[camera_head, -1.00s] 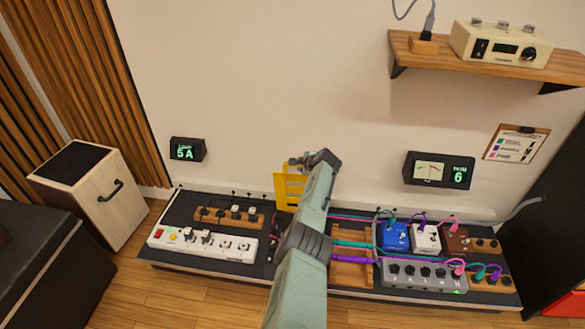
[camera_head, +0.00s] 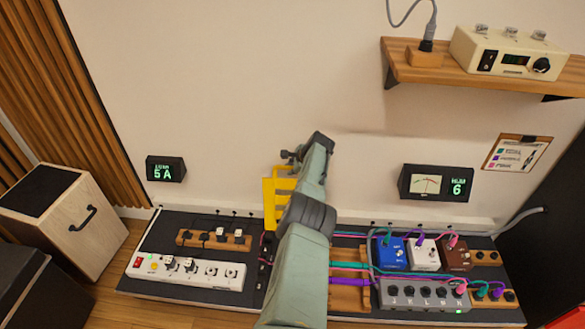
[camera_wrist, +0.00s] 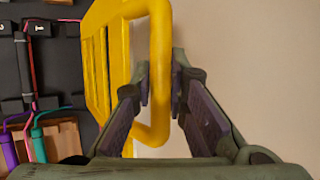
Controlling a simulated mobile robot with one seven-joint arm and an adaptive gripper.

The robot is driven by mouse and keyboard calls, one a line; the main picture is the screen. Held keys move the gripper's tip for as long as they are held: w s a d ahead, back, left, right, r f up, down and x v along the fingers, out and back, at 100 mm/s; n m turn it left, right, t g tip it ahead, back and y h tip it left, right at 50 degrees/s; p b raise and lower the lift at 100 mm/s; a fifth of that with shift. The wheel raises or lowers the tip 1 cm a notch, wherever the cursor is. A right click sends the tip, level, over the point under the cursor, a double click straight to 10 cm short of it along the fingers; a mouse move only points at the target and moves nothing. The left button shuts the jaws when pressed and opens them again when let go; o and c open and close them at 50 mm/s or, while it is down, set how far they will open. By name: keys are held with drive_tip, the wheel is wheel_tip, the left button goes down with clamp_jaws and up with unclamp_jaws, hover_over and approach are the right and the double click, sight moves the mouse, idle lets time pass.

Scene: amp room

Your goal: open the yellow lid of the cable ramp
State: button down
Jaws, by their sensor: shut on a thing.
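The yellow lid (camera_head: 270,203) of the cable ramp stands raised, roughly upright, at the back of the dark board near the wall. In the wrist view the lid (camera_wrist: 96,62) shows its slotted panel and a looped handle (camera_wrist: 161,70). My gripper (camera_wrist: 160,84) is shut on the handle, one finger on each side of its bar. In the head view my arm hides the gripper's fingers and part of the lid. Black ramp parts with cables (camera_wrist: 32,60) show beside the lid in the wrist view.
A white power strip (camera_head: 187,270) and a wooden socket block (camera_head: 213,239) lie left of my arm. Pedals (camera_head: 392,252) and coloured cables (camera_head: 350,267) lie to the right. The wall is close behind the lid. A shelf (camera_head: 480,72) juts out at upper right.

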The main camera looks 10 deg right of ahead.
drive_tip(key=shift+a+f, duration=0.1)
drive_tip(key=shift+a, duration=0.1)
drive_tip(key=c, duration=1.6)
unclamp_jaws()
drive_tip(key=shift+o, duration=0.2)
drive_tip(key=shift+d+r, duration=0.15)
drive_tip(key=shift+r, duration=0.05)
drive_tip(key=shift+s+d+r, duration=0.15)
drive_tip(key=shift+s+r, duration=0.05)
drive_tip(key=shift+r, duration=0.15)
drive_tip(key=v, duration=1.1)
drive_tip(key=shift+s+f, duration=0.1)
